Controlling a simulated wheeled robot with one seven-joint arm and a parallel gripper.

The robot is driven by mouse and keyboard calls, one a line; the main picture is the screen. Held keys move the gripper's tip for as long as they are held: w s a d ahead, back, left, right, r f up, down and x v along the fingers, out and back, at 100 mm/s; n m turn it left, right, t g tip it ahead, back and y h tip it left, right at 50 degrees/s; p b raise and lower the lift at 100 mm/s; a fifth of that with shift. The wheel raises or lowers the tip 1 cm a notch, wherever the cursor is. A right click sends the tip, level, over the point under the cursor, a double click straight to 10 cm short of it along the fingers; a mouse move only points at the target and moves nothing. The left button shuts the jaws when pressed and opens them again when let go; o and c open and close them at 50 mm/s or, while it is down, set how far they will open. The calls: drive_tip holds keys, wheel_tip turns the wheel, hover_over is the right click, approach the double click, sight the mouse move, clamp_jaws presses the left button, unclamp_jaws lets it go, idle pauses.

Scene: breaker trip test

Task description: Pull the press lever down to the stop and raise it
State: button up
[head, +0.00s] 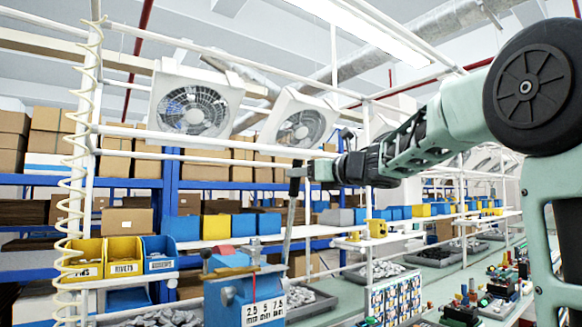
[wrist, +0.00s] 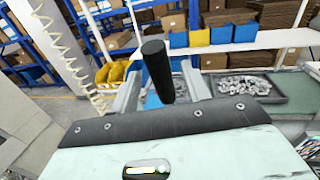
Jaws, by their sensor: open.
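The press lever is a long grey rod with a black grip (head: 295,180), standing nearly upright above the blue press (head: 232,296) at the lower middle of the head view. My gripper (head: 308,171) is level with the black grip, reaching in from the right. In the wrist view the black grip (wrist: 158,72) stands between my two pale fingers, which are apart with a gap on each side. It does not look clamped. The lower rod and the press are mostly hidden in the wrist view.
Yellow bins (head: 125,257) and a blue bin (head: 159,254) sit on a rack at the left, beside a coiled hose (head: 74,180). A grey tray of metal parts (head: 310,302) lies right of the press.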

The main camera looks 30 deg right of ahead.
drive_tip(key=shift+p+x, duration=0.65)
drive_tip(key=shift+x, duration=1.7)
clamp_jaws()
